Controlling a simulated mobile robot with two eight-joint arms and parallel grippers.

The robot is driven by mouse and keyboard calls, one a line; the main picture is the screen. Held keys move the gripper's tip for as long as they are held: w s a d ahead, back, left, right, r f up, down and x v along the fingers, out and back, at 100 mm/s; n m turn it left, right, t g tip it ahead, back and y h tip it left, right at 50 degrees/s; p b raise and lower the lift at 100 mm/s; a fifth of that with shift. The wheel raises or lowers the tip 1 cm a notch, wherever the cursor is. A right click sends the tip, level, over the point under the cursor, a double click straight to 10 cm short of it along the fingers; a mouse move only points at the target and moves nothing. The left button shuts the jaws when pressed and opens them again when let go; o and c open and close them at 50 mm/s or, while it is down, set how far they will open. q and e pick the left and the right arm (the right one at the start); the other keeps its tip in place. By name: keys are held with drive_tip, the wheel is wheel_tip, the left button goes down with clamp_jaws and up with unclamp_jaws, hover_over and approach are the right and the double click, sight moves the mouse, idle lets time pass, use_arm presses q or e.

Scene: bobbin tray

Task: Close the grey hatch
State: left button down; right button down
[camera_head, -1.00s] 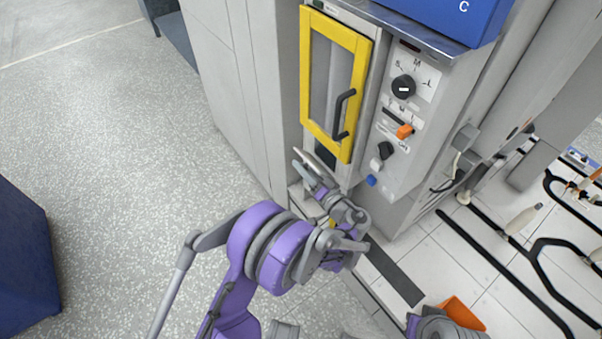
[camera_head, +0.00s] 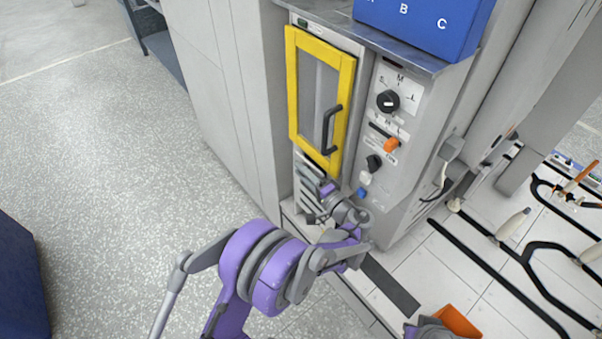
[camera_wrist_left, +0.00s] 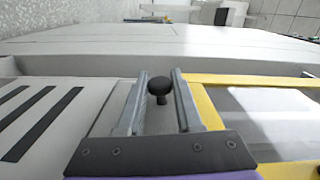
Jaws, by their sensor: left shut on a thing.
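The grey hatch (camera_head: 308,176) is a slotted panel under the yellow-framed door in the camera_head view. It looks upright and roughly in line with the machine front; I cannot tell whether it is fully flush. In the left wrist view the hatch (camera_wrist_left: 60,98) shows dark slots at the left. My left gripper (camera_head: 320,205) is at the hatch's lower right and partly hides it. In the left wrist view my left gripper (camera_wrist_left: 158,78) is shut on a dark round knob (camera_wrist_left: 159,87), which sits between its two fingers. My right gripper's fingers do not show.
The yellow door (camera_head: 346,100) with a black handle is above the hatch. A control panel (camera_head: 385,130) with knobs stands to its right. A blue bin (camera_head: 425,25) sits on top. An orange object (camera_head: 457,321) lies low right.

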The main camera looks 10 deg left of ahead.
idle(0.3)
use_arm(q)
drive_tip(key=c, duration=0.6)
unclamp_jaws()
drive_tip(key=p+v, duration=0.1)
drive_tip(key=v, duration=0.9)
drive_tip(key=shift+s+d, duration=0.25)
drive_tip(key=shift+d, duration=0.1)
